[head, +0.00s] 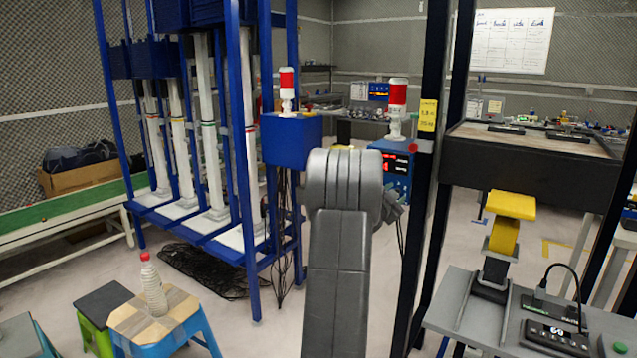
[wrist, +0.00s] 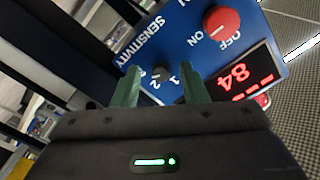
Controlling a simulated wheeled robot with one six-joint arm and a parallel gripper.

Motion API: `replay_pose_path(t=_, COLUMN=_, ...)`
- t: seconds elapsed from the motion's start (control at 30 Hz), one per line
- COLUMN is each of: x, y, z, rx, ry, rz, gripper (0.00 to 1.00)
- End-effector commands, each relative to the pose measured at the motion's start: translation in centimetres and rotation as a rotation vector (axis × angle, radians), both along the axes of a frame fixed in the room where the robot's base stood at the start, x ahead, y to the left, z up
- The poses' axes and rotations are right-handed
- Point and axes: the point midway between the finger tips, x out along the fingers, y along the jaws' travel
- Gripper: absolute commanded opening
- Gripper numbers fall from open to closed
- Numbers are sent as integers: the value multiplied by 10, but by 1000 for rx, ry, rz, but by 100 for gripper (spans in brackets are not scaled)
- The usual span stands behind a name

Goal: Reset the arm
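My arm (head: 339,240) rises in the middle of the head view and bends away at the top. It hides my gripper there. In the wrist view my gripper (wrist: 161,90) shows two green fingers set apart, with nothing held between them. Ahead of them is a blue control box (wrist: 190,45) with a small dark sensitivity knob (wrist: 160,73), which appears in the gap between the fingers. I cannot tell how far the fingertips are from the panel. The blue box (head: 378,148) also shows in the head view, partly behind my arm.
The box carries a red on/off knob (wrist: 221,22) and a red-digit display (wrist: 247,80). Dark posts (head: 432,130) stand to the right of my arm. A blue rack (head: 237,130) stands left, near a stool (head: 155,315) with a bottle (head: 152,285). A grey bench (head: 470,310) is at right.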

Motion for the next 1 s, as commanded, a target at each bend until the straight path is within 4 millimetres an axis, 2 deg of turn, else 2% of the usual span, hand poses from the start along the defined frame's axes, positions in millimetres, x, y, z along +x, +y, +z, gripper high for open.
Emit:
replay_pose_path(t=0.73, x=0, y=0, z=1, rx=-562, ry=380, rz=2, gripper=40)
replay_pose_path(t=1.0, x=-25, y=17, z=0, rx=-565, ry=381, rz=1, gripper=40)
